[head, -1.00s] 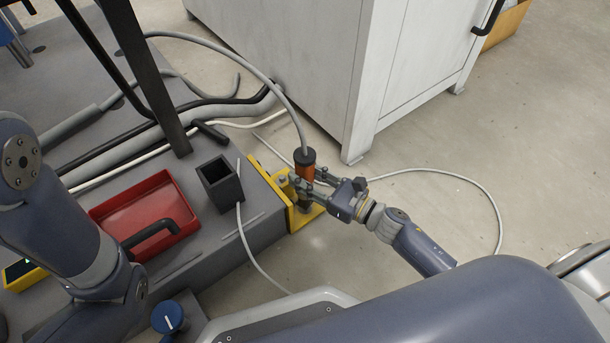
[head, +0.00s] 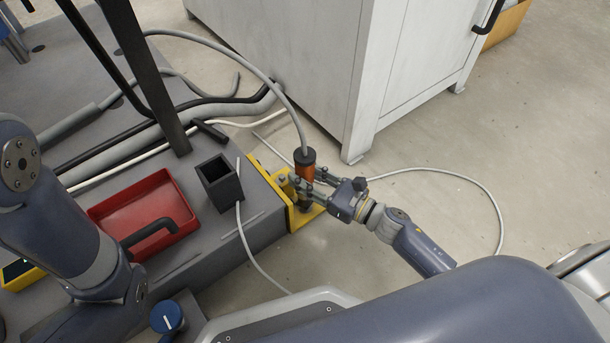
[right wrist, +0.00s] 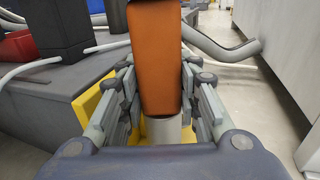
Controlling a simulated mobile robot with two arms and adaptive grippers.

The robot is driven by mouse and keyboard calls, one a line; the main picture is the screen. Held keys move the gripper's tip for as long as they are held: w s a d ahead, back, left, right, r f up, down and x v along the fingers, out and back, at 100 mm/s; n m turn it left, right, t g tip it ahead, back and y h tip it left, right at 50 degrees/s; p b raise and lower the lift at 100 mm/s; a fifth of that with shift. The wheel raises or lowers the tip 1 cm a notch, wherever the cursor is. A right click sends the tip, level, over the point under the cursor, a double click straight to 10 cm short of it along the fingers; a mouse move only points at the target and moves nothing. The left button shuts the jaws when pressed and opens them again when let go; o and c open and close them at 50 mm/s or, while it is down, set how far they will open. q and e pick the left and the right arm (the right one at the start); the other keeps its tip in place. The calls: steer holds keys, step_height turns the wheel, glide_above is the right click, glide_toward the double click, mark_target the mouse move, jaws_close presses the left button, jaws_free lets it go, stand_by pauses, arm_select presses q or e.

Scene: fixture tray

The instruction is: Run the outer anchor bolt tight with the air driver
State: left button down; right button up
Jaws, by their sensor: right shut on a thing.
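The air driver (head: 305,164) has an orange body with a black top, and a grey hose rises from it. It stands upright over the yellow bracket (head: 299,218) at the corner of the grey platform. My right gripper (head: 304,184) is shut around the driver. In the right wrist view the orange driver (right wrist: 156,60) stands between the fingers, with a pale nose below it. The outer anchor bolt is hidden under the driver and gripper, so I cannot tell whether the driver touches it. My left arm shows at the left, but its gripper is not visible.
A black square holder (head: 220,183) and a red tray (head: 120,218) stand on the grey platform (head: 230,257). Hoses and cables run behind them. A white cabinet (head: 290,60) stands behind the bracket. A thin cable (head: 440,172) loops over the otherwise clear floor at right.

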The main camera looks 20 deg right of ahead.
mark_target(312, 171)
steer(key=shift+f+b, duration=0.8)
steer(key=shift+b, duration=0.55)
stand_by(3.2)
steer(key=shift+f+b, duration=0.5)
steer(key=shift+f, duration=0.05)
stand_by(1.1)
steer(key=shift+r, duration=0.1)
steer(key=shift+o, duration=0.2)
steer(key=shift+r+p, duration=2.65)
steer(key=shift+r, duration=0.55)
steer(key=shift+c, duration=0.2)
